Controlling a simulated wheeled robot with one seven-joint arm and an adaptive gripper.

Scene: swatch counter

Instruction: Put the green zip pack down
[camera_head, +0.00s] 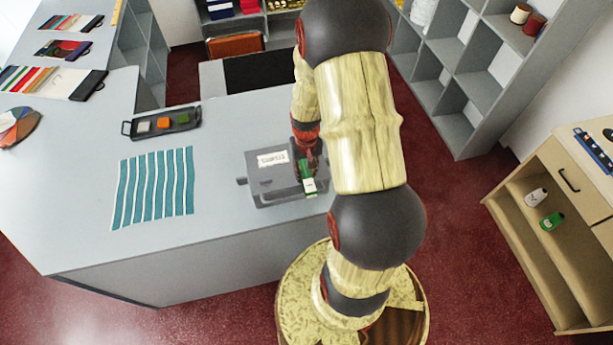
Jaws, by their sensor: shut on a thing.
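The green zip pack (308,185), with a white lower part, shows at the right side of a grey box (262,190) with a white label. My gripper (307,168) points down there and is shut on the pack. My arm hides part of the gripper and the area right of the pack. I cannot tell whether the pack touches the box or hangs just above it.
The box stands on the grey counter (225,215) near its right end. Teal strips (155,188) and a dark tray (162,124) with small coloured pieces lie left. Another green pack (552,221) and a white item (537,197) sit in the wooden cabinet (530,255).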

